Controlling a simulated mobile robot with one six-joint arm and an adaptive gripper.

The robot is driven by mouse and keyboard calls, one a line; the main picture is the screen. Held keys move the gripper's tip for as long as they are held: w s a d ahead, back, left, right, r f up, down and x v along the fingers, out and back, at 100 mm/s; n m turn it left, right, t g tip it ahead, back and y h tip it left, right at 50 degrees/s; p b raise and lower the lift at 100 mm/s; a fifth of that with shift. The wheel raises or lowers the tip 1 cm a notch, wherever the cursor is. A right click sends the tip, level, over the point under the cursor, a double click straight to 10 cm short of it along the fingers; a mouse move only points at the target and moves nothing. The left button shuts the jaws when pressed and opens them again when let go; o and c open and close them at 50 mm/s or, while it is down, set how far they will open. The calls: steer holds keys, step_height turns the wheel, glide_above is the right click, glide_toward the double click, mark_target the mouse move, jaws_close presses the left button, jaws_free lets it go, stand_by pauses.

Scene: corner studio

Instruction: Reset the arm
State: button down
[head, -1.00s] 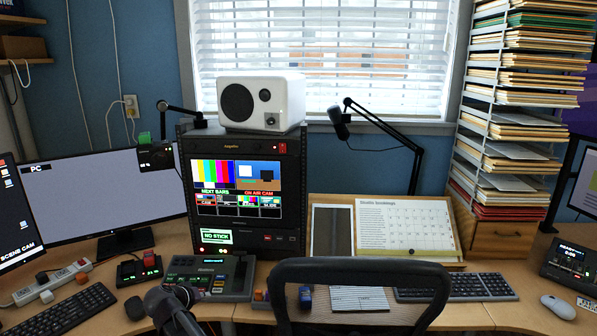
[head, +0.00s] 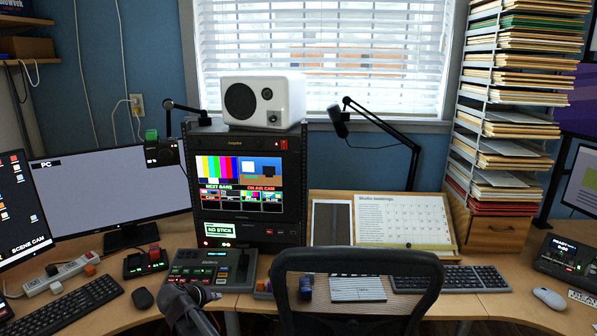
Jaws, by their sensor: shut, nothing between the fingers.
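My dark grey arm comes up from the bottom edge in the head view, left of centre. My gripper (head: 203,296) is small and dark at its end, in front of the control panel (head: 208,268) on the desk. The gripper is shut and empty. Its fingers are hard to make out against the dark panel behind them.
A black chair back (head: 358,262) stands right of the arm, before the desk. A mouse (head: 142,299) and a keyboard (head: 72,307) lie to the left. A monitor rack (head: 240,225), a calendar board (head: 402,222) and a tall paper rack (head: 503,120) stand behind.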

steer(key=s+d+f+m+g, duration=0.1)
steer(key=s+d+f+g, duration=0.15)
steer(key=d, duration=0.95)
steer(key=s+d+f+m+g, duration=0.1)
steer(key=d+f+g, duration=0.15)
steer(key=d, duration=1.05)
steer(key=s+d+f+m+g+y, duration=0.2)
steer(key=s+d+g+y, duration=0.2)
steer(key=s+d, duration=1.05)
step_height(320, 180, up, 13)
steer(key=w+d+p, duration=0.1)
steer(key=p, duration=1.1)
steer(key=shift+w+d+p, duration=0.35)
steer(key=shift+w+p, duration=0.05)
